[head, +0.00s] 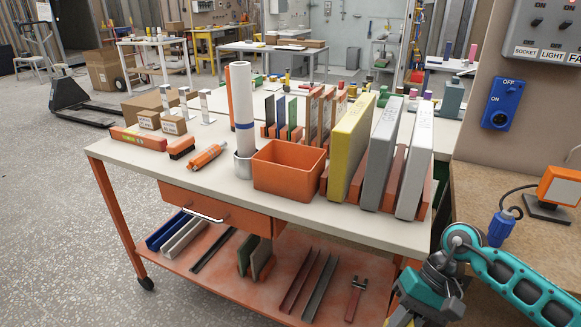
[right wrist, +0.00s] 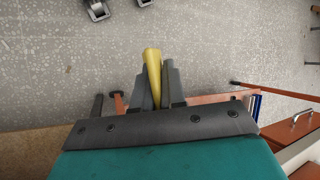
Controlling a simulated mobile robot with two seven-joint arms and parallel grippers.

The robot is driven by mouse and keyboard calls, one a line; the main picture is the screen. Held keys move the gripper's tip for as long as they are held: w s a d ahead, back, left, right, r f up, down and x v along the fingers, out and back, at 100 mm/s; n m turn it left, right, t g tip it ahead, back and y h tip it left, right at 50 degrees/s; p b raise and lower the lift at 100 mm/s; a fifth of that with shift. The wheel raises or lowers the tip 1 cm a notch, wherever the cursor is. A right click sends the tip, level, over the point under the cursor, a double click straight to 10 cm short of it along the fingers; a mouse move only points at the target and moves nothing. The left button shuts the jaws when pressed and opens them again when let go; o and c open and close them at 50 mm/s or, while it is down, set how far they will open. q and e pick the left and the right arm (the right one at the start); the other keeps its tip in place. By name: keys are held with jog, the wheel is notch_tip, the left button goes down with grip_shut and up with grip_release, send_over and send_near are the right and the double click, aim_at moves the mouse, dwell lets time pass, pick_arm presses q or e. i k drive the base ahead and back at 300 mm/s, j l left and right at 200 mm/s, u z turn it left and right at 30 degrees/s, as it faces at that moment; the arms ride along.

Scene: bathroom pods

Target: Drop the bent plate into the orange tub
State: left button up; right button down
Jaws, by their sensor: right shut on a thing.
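The orange tub (head: 284,178) stands open near the front edge of the cart's top, left of the yellow and grey upright panels. My right arm comes in at the lower right of the head view, and its fingertips are out of that frame. In the right wrist view my right gripper (right wrist: 154,85) is shut on a narrow yellow piece (right wrist: 152,62), which sticks out past the fingertips over the floor. I see only its edge, so I cannot tell if it is the bent plate. My left gripper is not in view.
A white roll (head: 241,105) stands left of the tub. Yellow (head: 350,150) and grey (head: 381,155) panels stand to its right. An orange tool (head: 206,157) lies left. Below are a drawer (head: 215,212) and a lower shelf (head: 230,283) with metal strips. A workbench (head: 510,195) stands right.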

aim_at(293, 196)
jog(key=i+j+z, duration=0.15)
jog(key=j, duration=0.25)
jog(key=i+j+z, duration=0.1)
jog(key=j, duration=0.3)
jog(key=i+j+z, duration=0.15)
jog(key=j, duration=0.3)
